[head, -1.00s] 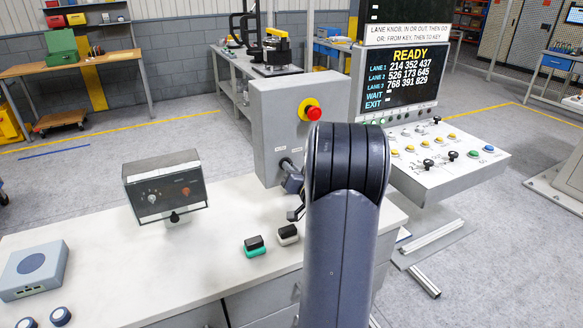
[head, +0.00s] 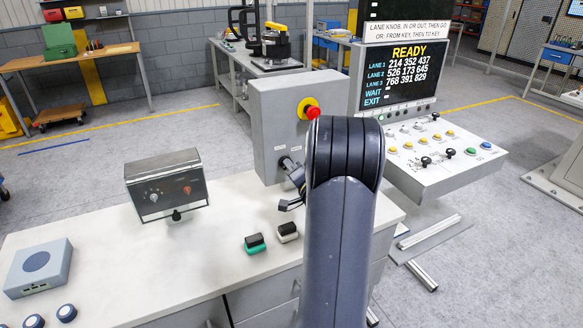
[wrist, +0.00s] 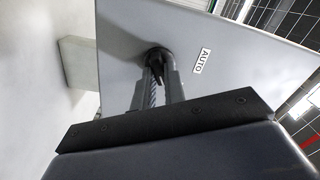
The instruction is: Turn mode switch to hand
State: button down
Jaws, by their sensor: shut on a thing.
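The mode switch (wrist: 157,74) is a small black knob on the face of a grey control box (head: 284,105). In the wrist view my gripper (wrist: 158,82) has its two fingers closed around the knob, one on each side. A white AUTO label (wrist: 202,61) is on the panel to the right of the knob. No HAND label shows. In the head view my gripper (head: 287,165) reaches the lower part of the box front, and my arm hides part of the area. The knob itself cannot be made out there.
A red emergency button (head: 312,112) on a yellow ring sits above my gripper on the box. A meter box (head: 166,186) and two small blocks, one green-based (head: 255,244), stand on the white bench (head: 120,262). A sloped console (head: 450,170) is at right.

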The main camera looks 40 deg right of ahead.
dwell(0.4)
jog(key=c, duration=1.5)
grip_release()
jog(key=shift+o, duration=0.2)
jog(key=b+v, duration=0.2)
jog(key=v, duration=0.9)
jog(key=shift+w+d+f, duration=0.1)
jog(key=p+x, duration=0.2)
jog(key=x, duration=0.8)
jog(key=shift+w, duration=0.4)
